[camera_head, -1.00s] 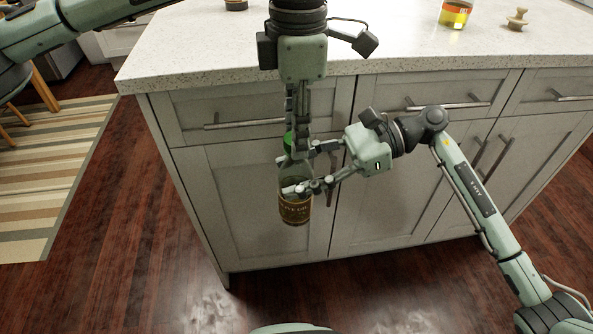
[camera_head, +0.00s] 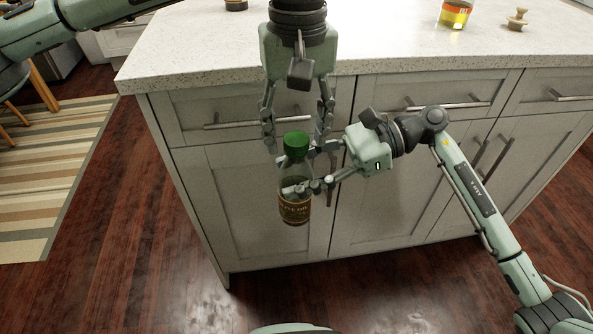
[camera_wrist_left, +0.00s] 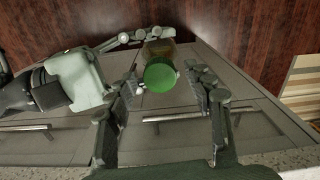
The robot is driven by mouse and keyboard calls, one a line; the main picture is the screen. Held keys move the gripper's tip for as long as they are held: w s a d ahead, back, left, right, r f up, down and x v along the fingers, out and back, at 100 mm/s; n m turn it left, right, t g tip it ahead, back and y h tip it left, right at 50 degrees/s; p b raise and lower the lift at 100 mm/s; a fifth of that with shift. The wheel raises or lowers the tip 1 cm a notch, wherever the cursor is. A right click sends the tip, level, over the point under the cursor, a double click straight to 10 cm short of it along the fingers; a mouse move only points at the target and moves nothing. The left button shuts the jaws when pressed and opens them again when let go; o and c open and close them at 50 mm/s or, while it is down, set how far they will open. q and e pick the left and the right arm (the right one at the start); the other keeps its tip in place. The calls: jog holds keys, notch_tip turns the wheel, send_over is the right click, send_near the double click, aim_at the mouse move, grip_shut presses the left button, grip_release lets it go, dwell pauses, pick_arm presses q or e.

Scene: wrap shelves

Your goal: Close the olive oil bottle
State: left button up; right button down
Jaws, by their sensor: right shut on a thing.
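The olive oil bottle (camera_head: 294,205) is held upright in the air in front of the cabinet. It is glass with a dark label. A green cap (camera_head: 296,142) sits on its top. My right gripper (camera_head: 296,188) is shut around the bottle's body from the right. My left gripper (camera_head: 298,146) points down from above, its fingers spread wide on either side of the cap and apart from it. In the left wrist view the green cap (camera_wrist_left: 159,76) lies between the open fingers (camera_wrist_left: 166,80), and the bottle's body (camera_wrist_left: 160,48) shows behind it.
The grey cabinet (camera_head: 235,195) with drawers and bar handles stands close behind the bottle. On its pale counter (camera_head: 200,40) are a glass of amber liquid (camera_head: 455,14) and a small wooden object (camera_head: 517,18). A striped rug (camera_head: 45,180) lies at left.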

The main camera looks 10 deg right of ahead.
pick_arm(q)
jog(key=shift+r, duration=0.1)
jog(key=shift+r, duration=2.2)
jog(key=shift+c, duration=0.2)
jog(key=n, duration=0.3)
jog(key=r+n, duration=0.1)
jog(key=n, duration=0.7)
jog(key=shift+r, duration=0.4)
jog(key=n, duration=0.4)
jog(key=shift+r, duration=0.4)
jog(key=n, duration=0.3)
jog(key=r+n, duration=0.1)
jog(key=n, duration=0.2)
jog(key=shift+f, duration=0.1)
